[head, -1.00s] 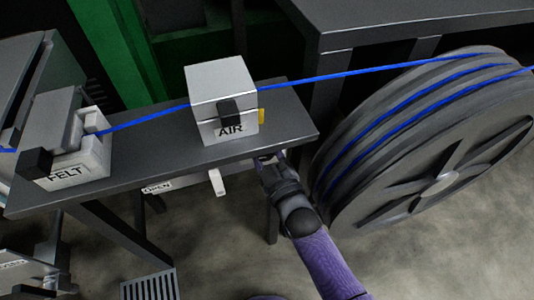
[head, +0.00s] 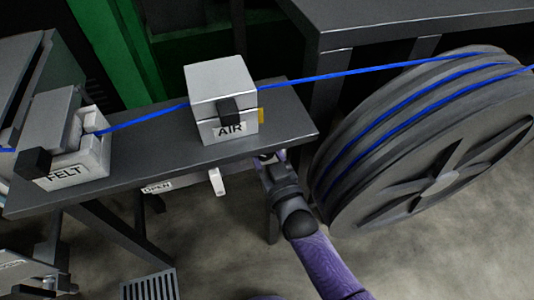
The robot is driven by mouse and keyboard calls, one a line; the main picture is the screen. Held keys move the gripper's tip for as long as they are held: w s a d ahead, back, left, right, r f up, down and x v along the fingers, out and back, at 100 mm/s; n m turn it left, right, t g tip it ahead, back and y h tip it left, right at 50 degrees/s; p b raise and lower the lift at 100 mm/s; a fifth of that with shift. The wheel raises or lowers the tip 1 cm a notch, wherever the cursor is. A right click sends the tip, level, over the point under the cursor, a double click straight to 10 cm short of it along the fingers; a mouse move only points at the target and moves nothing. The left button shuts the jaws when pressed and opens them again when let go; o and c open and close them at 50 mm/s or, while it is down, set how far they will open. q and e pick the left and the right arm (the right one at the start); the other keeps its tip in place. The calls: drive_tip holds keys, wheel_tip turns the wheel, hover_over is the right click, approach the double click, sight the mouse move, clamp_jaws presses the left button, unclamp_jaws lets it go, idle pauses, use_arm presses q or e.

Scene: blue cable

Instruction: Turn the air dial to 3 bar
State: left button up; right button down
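The AIR box (head: 222,82) is a pale grey block standing on the dark bench, with a black block on its front above the AIR label (head: 229,129). The air dial and its scale cannot be made out. The blue cable (head: 330,76) meets the box on both sides. My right gripper (head: 267,158) is at the bench's front edge, below and right of the AIR box. Its fingers are partly hidden by the bench edge and its own wrist, so its opening cannot be told. My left gripper is not in view.
The dark bench (head: 150,165) also carries the FELT box (head: 85,160) at left. A white lever (head: 217,182) and an OPEN label (head: 157,187) are under its front edge. A large cable reel (head: 440,150) stands close on the right. A grate (head: 150,285) lies on the floor.

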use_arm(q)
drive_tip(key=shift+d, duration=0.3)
use_arm(e)
drive_tip(key=shift+f, duration=0.1)
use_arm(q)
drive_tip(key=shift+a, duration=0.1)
use_arm(e)
drive_tip(key=shift+c, duration=0.5)
unclamp_jaws()
drive_tip(key=shift+s, duration=0.15)
use_arm(q)
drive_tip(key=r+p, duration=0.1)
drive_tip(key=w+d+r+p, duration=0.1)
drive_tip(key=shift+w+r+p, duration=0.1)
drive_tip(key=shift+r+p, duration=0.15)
drive_tip(key=shift+p, duration=0.05)
use_arm(e)
drive_tip(key=v, duration=0.9)
drive_tip(key=shift+s, duration=0.35)
drive_tip(key=shift+d, duration=0.1)
